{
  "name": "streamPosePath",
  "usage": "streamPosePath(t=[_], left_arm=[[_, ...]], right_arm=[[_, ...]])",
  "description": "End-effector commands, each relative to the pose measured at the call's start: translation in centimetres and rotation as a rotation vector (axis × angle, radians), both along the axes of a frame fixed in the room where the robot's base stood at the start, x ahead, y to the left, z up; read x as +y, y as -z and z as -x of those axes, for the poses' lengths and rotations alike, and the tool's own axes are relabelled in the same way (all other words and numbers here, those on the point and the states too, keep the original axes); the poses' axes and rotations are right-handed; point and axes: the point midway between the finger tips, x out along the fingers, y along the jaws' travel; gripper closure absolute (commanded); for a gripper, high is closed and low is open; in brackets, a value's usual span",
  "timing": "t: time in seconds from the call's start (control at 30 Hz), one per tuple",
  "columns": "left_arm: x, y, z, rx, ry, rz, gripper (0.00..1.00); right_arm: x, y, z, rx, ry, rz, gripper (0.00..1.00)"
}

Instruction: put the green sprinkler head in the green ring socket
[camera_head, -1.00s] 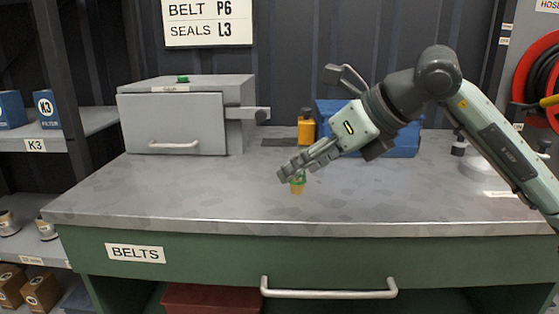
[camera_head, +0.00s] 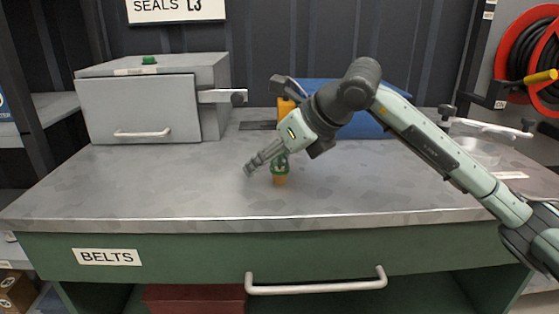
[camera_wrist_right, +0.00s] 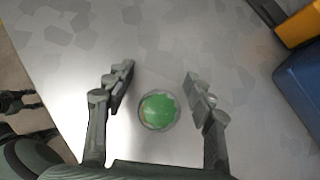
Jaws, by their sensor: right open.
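The green sprinkler head (camera_head: 280,172), with a green top and a brass-coloured lower part, stands upright on the grey bench top. My right gripper (camera_head: 258,160) reaches down-left to it, partly overlapping it in the head view. In the right wrist view, the sprinkler head (camera_wrist_right: 158,110) shows as a green disc in a pale rim, between the two spread fingers of my right gripper (camera_wrist_right: 160,80), with a gap on both sides. A small green piece (camera_head: 149,60) sits on top of the grey box; I cannot tell if it is the ring socket.
The grey box (camera_head: 140,108) with a handled door stands at the back left of the bench (camera_head: 150,190). A blue bin (camera_head: 365,127) and a yellow-orange container (camera_head: 285,107) stand behind my arm. A hose reel (camera_head: 530,60) hangs at right. The bench's front left is clear.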

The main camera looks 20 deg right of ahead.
Motion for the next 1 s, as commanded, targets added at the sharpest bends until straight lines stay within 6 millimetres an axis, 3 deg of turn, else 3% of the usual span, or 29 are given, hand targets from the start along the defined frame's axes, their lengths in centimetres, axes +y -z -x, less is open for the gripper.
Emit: streamPosePath(t=[0.23,0.67,1.0], left_arm=[[-0.06,0.08,-0.03,-0.001,0.0,0.001,0.5],[-0.06,0.07,0.0,0.0,0.0,0.001,0.5],[-0.04,0.06,0.0,0.001,0.0,0.001,0.5]], right_arm=[[0.04,0.09,-0.08,-0.001,0.0,0.0,0.48],[0.02,0.06,-0.06,0.0,0.0,0.0,1.0],[0.02,0.02,-0.08,-0.001,0.0,0.0,1.0]])
